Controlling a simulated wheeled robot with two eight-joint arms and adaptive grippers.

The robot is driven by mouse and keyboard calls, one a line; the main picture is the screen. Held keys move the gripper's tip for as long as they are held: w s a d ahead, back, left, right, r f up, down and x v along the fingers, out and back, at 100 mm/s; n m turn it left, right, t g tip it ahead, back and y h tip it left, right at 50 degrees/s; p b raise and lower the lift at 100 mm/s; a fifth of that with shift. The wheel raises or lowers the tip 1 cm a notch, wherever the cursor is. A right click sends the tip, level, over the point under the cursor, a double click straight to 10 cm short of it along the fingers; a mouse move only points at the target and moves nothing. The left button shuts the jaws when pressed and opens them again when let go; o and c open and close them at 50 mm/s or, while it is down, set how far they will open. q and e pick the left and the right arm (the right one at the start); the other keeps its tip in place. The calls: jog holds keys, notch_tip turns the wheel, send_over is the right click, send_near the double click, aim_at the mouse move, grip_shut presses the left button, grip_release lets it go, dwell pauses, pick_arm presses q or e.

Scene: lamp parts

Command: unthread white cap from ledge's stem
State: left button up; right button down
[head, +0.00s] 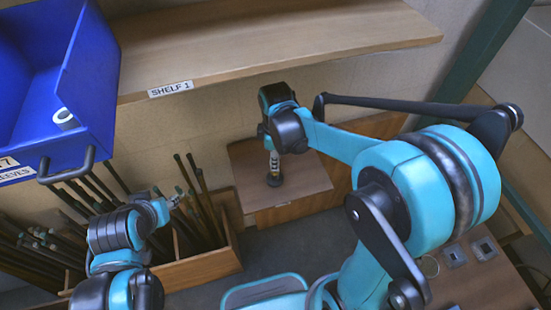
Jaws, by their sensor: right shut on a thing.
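The wooden ledge (305,183) is a low box against the back wall. A slim upright stem (274,180) with a dark round foot stands on its top. My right gripper (271,146) is directly above the stem, pointing down and shut on the white cap at its top. The gripper mostly hides the cap; only a small pale part shows below the fingers. I cannot tell how far the cap is threaded on. My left gripper (172,201) is low at the left, well away from the ledge; its fingers are too small to read.
A blue bin (92,95) with a white ring (64,118) inside is at upper left. A wooden shelf (270,45) labelled SHELF 1 runs above the ledge. A wooden crate (190,270) of dark rods stands left of the ledge, close to my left arm.

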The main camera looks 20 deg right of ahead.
jog(key=shift+n, duration=0.7)
jog(key=shift+r+p, duration=0.6)
jog(key=shift+r, duration=0.25)
jog(key=shift+r+p, duration=0.65)
jog(key=shift+r, duration=0.3)
jog(key=shift+r+p, duration=1.55)
jog(key=shift+r, duration=0.45)
jog(key=shift+f, duration=0.15)
